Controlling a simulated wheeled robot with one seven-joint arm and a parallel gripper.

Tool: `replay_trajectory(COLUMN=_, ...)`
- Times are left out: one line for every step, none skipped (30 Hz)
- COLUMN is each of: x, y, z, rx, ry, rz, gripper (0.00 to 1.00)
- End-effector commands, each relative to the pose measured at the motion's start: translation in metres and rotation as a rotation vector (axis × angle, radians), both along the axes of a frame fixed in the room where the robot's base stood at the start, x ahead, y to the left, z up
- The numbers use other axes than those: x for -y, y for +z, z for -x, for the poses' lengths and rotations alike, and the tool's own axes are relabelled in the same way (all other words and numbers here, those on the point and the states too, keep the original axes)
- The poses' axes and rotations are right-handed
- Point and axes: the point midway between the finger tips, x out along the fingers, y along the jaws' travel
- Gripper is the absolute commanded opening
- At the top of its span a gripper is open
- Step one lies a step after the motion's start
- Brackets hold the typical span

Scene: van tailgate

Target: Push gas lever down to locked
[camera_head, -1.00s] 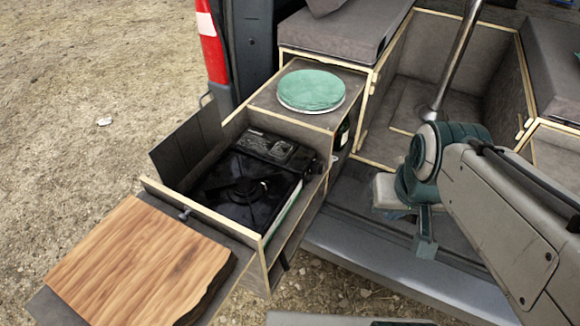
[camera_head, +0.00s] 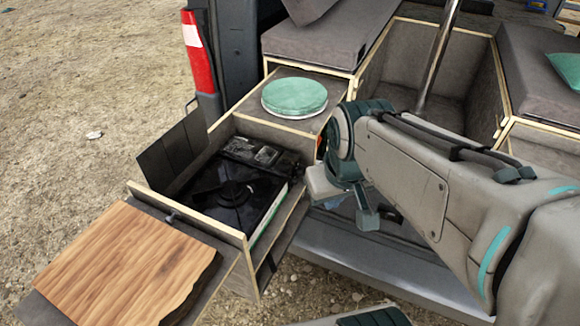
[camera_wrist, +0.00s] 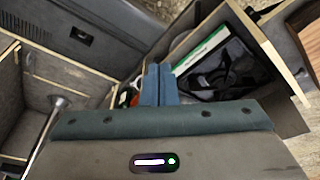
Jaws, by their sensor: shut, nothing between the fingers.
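The black gas stove (camera_head: 232,192) sits in the pulled-out wooden drawer, with its control panel (camera_head: 262,152) at the back. The stove also shows in the wrist view (camera_wrist: 222,70), upper right. The gas lever is too small and dark to make out in either view. My gripper (camera_wrist: 158,72) is shut and empty in the wrist view, its blue-grey fingertips together beside the stove's green-and-white side. In the head view my wrist hangs right of the drawer, apart from the stove, and the fingertips are mostly hidden.
A wooden board (camera_head: 125,262) lies at the drawer's front end. A dark upright panel (camera_head: 170,150) flanks the stove's left. The grey bumper (camera_head: 390,265) runs below my arm.

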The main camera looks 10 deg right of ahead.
Motion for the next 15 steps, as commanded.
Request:
replay_trajectory(x=0.0, y=-0.003, z=-0.012, rx=-0.016, ry=0.055, rz=0.014, gripper=0.0)
replay_trajectory(x=0.0, y=-0.003, z=-0.02, rx=-0.025, ry=0.098, rz=0.025, gripper=0.0)
replay_trajectory(x=-0.001, y=-0.004, z=-0.032, rx=-0.037, ry=0.161, rz=0.039, gripper=0.0)
replay_trajectory(x=-0.001, y=-0.005, z=-0.042, rx=-0.047, ry=0.211, rz=0.048, gripper=0.0)
replay_trajectory(x=-0.001, y=-0.007, z=-0.051, rx=-0.057, ry=0.264, rz=0.059, gripper=0.0)
replay_trajectory(x=-0.001, y=-0.009, z=-0.065, rx=-0.068, ry=0.334, rz=0.072, gripper=0.0)
replay_trajectory(x=-0.001, y=-0.012, z=-0.075, rx=-0.077, ry=0.387, rz=0.08, gripper=0.0)
replay_trajectory(x=-0.001, y=-0.015, z=-0.085, rx=-0.086, ry=0.44, rz=0.088, gripper=0.0)
replay_trajectory(x=-0.002, y=-0.019, z=-0.098, rx=-0.096, ry=0.511, rz=0.098, gripper=0.0)
replay_trajectory(x=-0.002, y=-0.022, z=-0.108, rx=-0.104, ry=0.566, rz=0.104, gripper=0.0)
replay_trajectory(x=-0.002, y=-0.026, z=-0.118, rx=-0.112, ry=0.62, rz=0.11, gripper=0.0)
replay_trajectory(x=-0.002, y=-0.032, z=-0.131, rx=-0.121, ry=0.692, rz=0.115, gripper=0.0)
replay_trajectory(x=-0.002, y=-0.037, z=-0.141, rx=-0.127, ry=0.746, rz=0.119, gripper=0.0)
replay_trajectory(x=-0.002, y=-0.043, z=-0.151, rx=-0.134, ry=0.8, rz=0.122, gripper=0.0)
replay_trajectory(x=-0.002, y=-0.05, z=-0.164, rx=-0.139, ry=0.871, rz=0.126, gripper=0.0)
